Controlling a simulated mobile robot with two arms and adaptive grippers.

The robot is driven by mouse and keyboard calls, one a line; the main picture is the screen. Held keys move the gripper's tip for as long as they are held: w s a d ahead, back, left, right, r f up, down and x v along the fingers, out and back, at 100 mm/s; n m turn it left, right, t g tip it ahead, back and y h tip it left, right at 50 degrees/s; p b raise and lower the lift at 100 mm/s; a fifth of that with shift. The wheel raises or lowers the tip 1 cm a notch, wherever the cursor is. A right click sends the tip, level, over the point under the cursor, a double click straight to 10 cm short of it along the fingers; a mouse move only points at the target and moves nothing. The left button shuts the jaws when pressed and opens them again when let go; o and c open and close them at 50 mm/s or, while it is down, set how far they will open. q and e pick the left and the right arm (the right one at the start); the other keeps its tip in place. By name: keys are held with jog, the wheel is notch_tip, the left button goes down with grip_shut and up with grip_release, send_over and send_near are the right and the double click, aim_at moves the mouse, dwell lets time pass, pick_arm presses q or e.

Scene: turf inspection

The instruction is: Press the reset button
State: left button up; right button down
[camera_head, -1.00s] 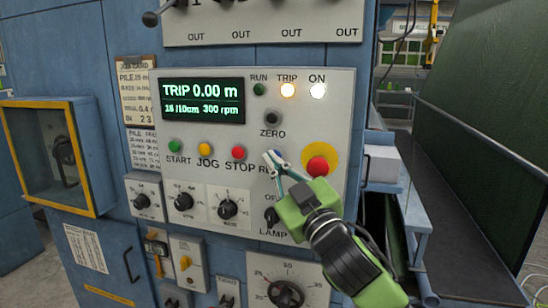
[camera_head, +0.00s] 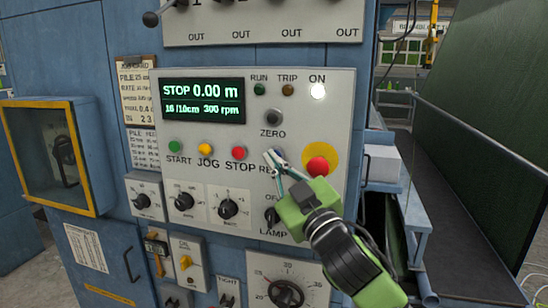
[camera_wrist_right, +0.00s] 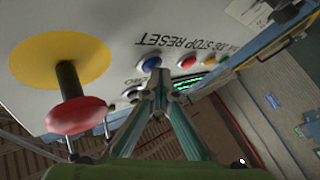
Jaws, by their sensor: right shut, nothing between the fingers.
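The blue reset button (camera_wrist_right: 151,63) sits on the pale control panel (camera_head: 320,100), beside the RESET label in the right wrist view. In the head view a small blue part of the button (camera_head: 279,152) shows behind my fingertips. My right gripper (camera_head: 271,157) is shut and empty, its fingertips at the button. In the wrist view the right fingertips (camera_wrist_right: 161,75) are just at the button's edge; I cannot tell whether they touch it. The display (camera_head: 203,101) reads STOP 0.00 m. The TRIP lamp (camera_head: 288,90) is dark and the ON lamp (camera_head: 318,91) is lit. My left gripper is not in view.
A red mushroom button (camera_head: 317,166) on a yellow disc stands out right of my fingers. The red STOP button (camera_head: 238,153) is to their left. The ZERO button (camera_head: 273,118) is above and the lamp knob (camera_head: 272,214) below.

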jog(key=shift+s+a+f, duration=0.1)
jog(key=shift+s+a, duration=0.05)
jog(key=shift+s, duration=0.5)
jog(key=s, duration=0.1)
jog(key=s+a, duration=0.1)
jog(key=s, duration=0.2)
jog(key=shift+s+a+p, duration=0.3)
jog(key=shift+s+p, duration=0.05)
dwell(0.3)
